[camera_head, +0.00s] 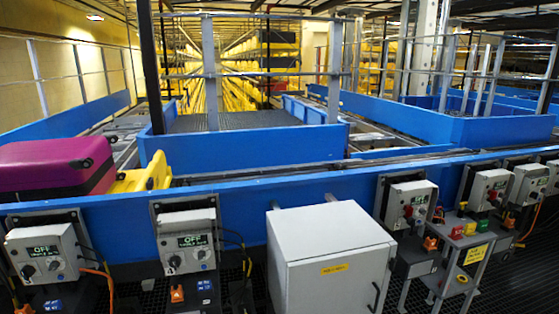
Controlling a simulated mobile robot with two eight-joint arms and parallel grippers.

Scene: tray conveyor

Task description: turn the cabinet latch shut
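A light grey cabinet (325,235) stands in the lower middle of the head view, in front of the blue conveyor wall. It has a yellow label (334,269) on its front. A dark curved handle (375,297) shows low on its right part, near the bottom edge of the picture. I cannot make out the latch or its position, and the cabinet's lower part is cut off. Neither of my grippers is in view.
Grey control boxes (45,255) with OFF displays flank the cabinet on the left, one more (188,243) close to it. More control boxes (410,203) and a small stand (462,240) are on the right. A purple suitcase (58,167) lies behind the blue wall (130,222).

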